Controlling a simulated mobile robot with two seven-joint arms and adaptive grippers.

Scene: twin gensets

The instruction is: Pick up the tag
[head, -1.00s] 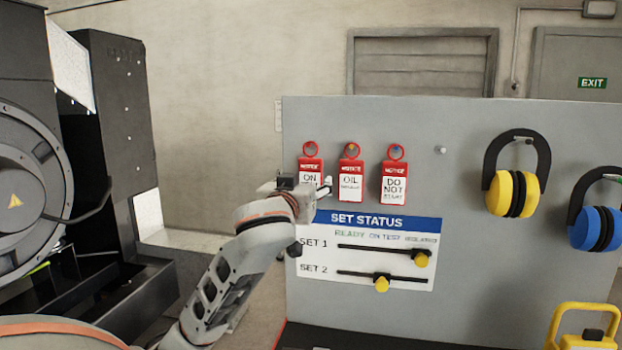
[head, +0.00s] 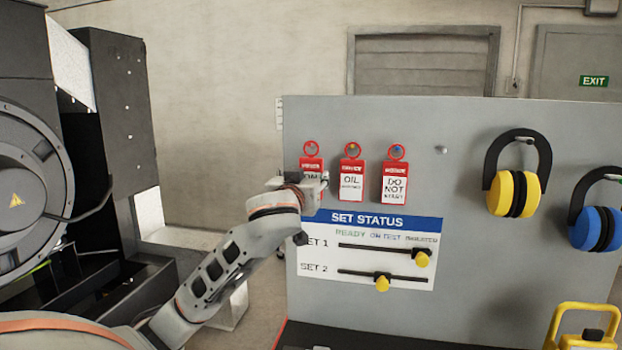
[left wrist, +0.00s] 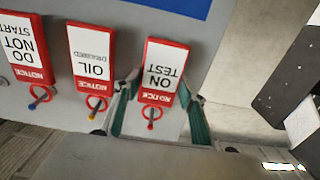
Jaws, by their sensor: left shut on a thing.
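The red and white ON TEST tag (head: 311,162) hangs at the left of a row on the grey board, below a red ring on a peg. My left gripper (head: 314,184) is at this tag and hides its lower part in the head view. In the left wrist view the tag (left wrist: 159,75) lies between the two teal-padded fingers (left wrist: 160,115), and the gripper is shut on it. The OIL tag (head: 352,181) and the DO NOT START tag (head: 395,183) hang to its right. My right gripper is not in view.
A SET STATUS panel (head: 370,218) with two yellow sliders is just below the tags. Yellow ear defenders (head: 501,194) and blue ones (head: 589,229) hang at the right. A bare peg (head: 441,150) stands between. A dark genset (head: 110,110) stands on the left.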

